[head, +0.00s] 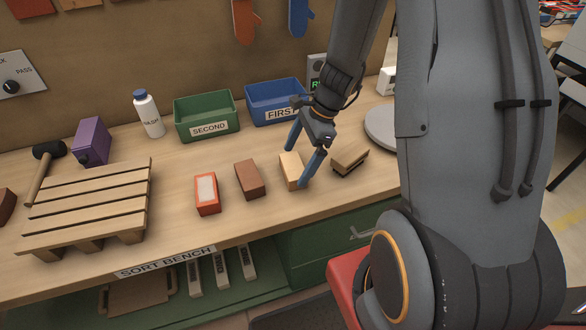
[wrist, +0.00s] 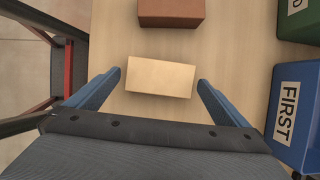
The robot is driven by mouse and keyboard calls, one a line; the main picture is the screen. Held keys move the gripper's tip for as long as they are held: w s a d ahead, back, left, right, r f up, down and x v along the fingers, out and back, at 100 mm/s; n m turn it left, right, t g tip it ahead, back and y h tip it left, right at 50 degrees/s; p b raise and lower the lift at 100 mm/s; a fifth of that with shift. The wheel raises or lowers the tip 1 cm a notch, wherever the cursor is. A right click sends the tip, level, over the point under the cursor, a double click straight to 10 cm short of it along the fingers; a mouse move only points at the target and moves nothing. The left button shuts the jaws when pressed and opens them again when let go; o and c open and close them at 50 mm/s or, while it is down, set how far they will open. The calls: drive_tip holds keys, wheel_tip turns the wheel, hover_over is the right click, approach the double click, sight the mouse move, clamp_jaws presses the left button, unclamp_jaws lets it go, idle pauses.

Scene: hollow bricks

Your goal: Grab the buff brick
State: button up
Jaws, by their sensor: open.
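The buff brick (head: 291,168) lies on the sort bench, between a brown brick and a wooden brush-like block. In the wrist view the buff brick (wrist: 160,77) lies crosswise between the fingertips, with a gap on each side. My gripper (head: 302,164) is open and its blue fingers come down on either side of the buff brick in the head view. In the wrist view my gripper (wrist: 160,84) shows a finger at each end of the brick, not touching it. The brick's top face is plain; its far side is hidden.
A brown brick (head: 250,179) and an orange-red block with a pale top (head: 207,193) lie to the left. The wooden brush-like block (head: 350,159) is close on the right. Behind stand the green SECOND bin (head: 206,114) and blue FIRST bin (head: 275,101). A slatted pallet (head: 88,203) is at left.

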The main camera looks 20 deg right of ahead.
sight(294, 165)
drive_tip(key=shift+p+x, duration=0.3)
drive_tip(key=shift+x, duration=1.3)
drive_tip(key=shift+c, duration=0.4)
drive_tip(key=c, duration=1.3)
drive_tip(key=shift+o, duration=0.2)
drive_tip(key=shift+r, duration=0.1)
